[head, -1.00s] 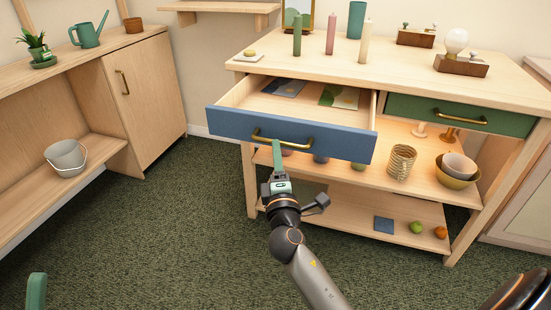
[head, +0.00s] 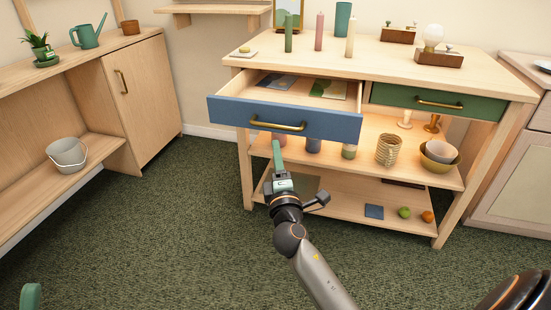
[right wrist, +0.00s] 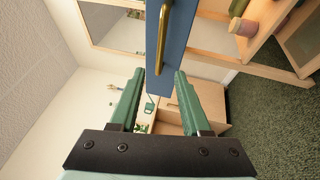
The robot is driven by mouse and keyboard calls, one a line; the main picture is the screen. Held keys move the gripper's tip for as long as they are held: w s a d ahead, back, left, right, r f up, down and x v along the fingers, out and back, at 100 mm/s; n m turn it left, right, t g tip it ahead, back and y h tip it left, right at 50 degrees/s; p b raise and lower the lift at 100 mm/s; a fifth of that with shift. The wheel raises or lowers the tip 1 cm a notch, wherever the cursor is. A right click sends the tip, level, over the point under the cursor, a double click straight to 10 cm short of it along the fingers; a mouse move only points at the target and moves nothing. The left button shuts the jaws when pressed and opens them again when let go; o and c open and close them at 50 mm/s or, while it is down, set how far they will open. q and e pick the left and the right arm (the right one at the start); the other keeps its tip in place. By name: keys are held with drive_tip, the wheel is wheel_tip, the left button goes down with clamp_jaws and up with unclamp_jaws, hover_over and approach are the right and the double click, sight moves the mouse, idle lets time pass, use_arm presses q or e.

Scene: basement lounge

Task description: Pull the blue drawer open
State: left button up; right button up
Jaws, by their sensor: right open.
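The blue drawer (head: 235,112) stands pulled out from the left side of the wooden cabinet in the head view, showing flat items inside. Its brass handle (head: 290,127) runs across the middle of its front. My right gripper (head: 276,145) is open and empty just below and in front of the handle, apart from it. In the right wrist view, the handle (right wrist: 163,38) and blue front (right wrist: 181,35) lie beyond the spread green fingertips (right wrist: 159,73). Only a green tip of my left gripper (head: 30,296) shows at the bottom left; its jaws are cut off.
A closed green drawer (head: 390,95) is right of the blue one. Open shelves below hold a woven basket (head: 389,150), bowls (head: 438,158) and small items. A low cabinet (head: 150,95) stands at left. The carpet (head: 160,230) between is clear.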

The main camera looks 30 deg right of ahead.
use_arm(q)
drive_tip(key=shift+s+a, duration=0.3)
drive_tip(key=shift+s, duration=0.05)
use_arm(e)
drive_tip(key=shift+s+a, duration=0.15)
drive_tip(key=shift+s, duration=0.2)
